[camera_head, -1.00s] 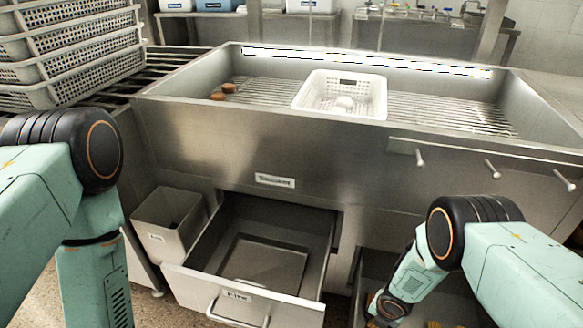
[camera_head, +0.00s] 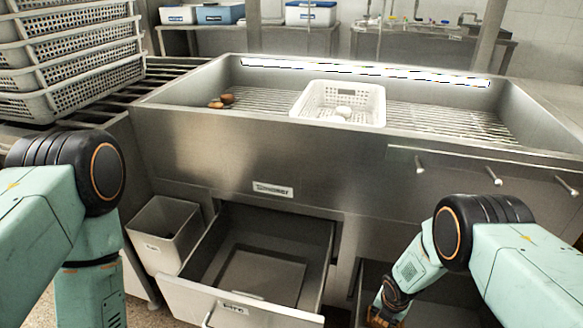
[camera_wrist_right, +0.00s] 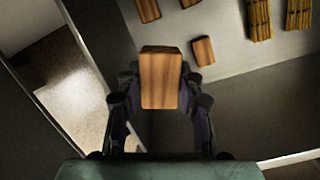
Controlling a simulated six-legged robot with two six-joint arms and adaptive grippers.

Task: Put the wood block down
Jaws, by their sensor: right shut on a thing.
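A brown wood block (camera_wrist_right: 160,78) with visible grain is held between the two dark fingers of my right gripper (camera_wrist_right: 160,100) in the right wrist view. The fingers press on its two sides. More wood blocks (camera_wrist_right: 203,50) lie on the pale surface beyond it, apart from the held one. In the head view my right gripper (camera_head: 382,318) is only partly visible at the bottom edge, over the open lower right compartment (camera_head: 365,285). My left gripper is out of view; only its arm shows at the left.
Bundles of yellowish sticks (camera_wrist_right: 258,18) lie near the blocks. An open drawer (camera_head: 240,308) and a grey bin (camera_head: 165,240) are left of my right arm. Above is a metal sink (camera_head: 210,135) with a white perforated basket (camera_head: 355,118) and brown items (camera_head: 221,101). Stacked baskets (camera_head: 70,60) stand left.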

